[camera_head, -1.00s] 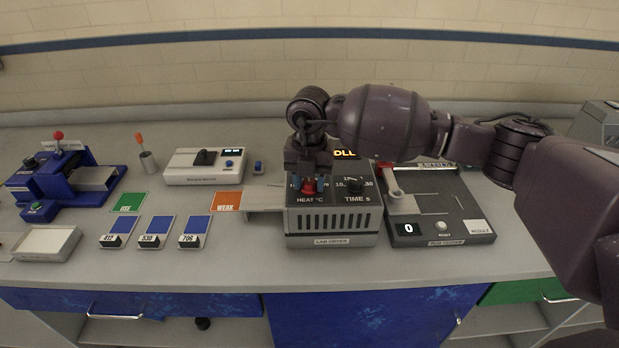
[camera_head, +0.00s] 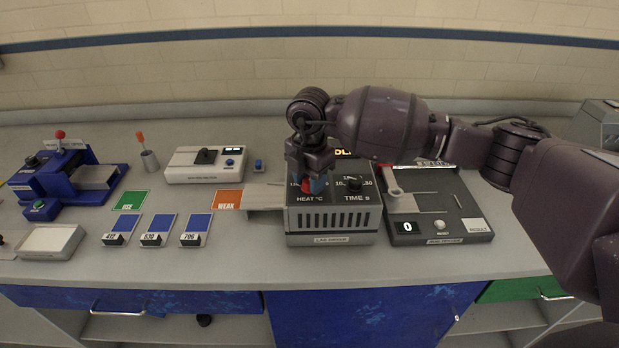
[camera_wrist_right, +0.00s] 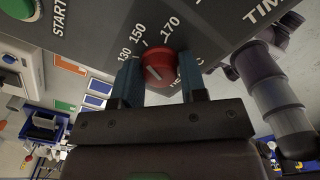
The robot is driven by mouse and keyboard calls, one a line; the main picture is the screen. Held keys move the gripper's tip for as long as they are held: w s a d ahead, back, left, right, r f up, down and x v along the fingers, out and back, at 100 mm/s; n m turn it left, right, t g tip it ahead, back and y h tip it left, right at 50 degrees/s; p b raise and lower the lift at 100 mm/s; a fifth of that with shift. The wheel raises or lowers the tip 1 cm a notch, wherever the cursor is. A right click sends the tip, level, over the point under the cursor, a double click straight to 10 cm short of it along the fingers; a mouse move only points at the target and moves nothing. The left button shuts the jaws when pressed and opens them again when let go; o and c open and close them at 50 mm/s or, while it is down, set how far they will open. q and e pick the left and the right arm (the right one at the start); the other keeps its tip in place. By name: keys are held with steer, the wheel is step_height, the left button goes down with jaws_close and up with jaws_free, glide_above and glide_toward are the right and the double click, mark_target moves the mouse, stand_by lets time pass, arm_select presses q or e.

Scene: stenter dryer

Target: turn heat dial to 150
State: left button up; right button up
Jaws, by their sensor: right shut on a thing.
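The red heat dial (camera_wrist_right: 160,68) is on the lab dryer (camera_head: 333,222), above the "HEAT °C" label. In the right wrist view, its white mark slants toward the 130 and 150 side of the scale; the exact reading is hard to tell. The printed 150 (camera_wrist_right: 138,33) lies between 130 and 170. My right gripper (camera_wrist_right: 161,80) is shut on the dial, with one blue finger on each side. In the head view, the gripper (camera_head: 309,184) reaches down from above and partly hides the dial (camera_head: 307,186). My left gripper is not in view.
The black time dial (camera_head: 354,186) sits just right of the heat dial. A rub tester (camera_head: 440,215) stands to the right of the dryer. A metal tray (camera_head: 264,197) extends from the dryer's left. Sample cards (camera_head: 155,228) and a white instrument (camera_head: 205,165) are farther left.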

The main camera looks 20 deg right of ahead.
steer(key=shift+r, duration=0.1)
stand_by(0.3)
steer(key=o, duration=0.9)
step_height(320, 180, up, 11)
steer(key=shift+f+b, duration=0.15)
steer(key=shift+b, duration=0.4)
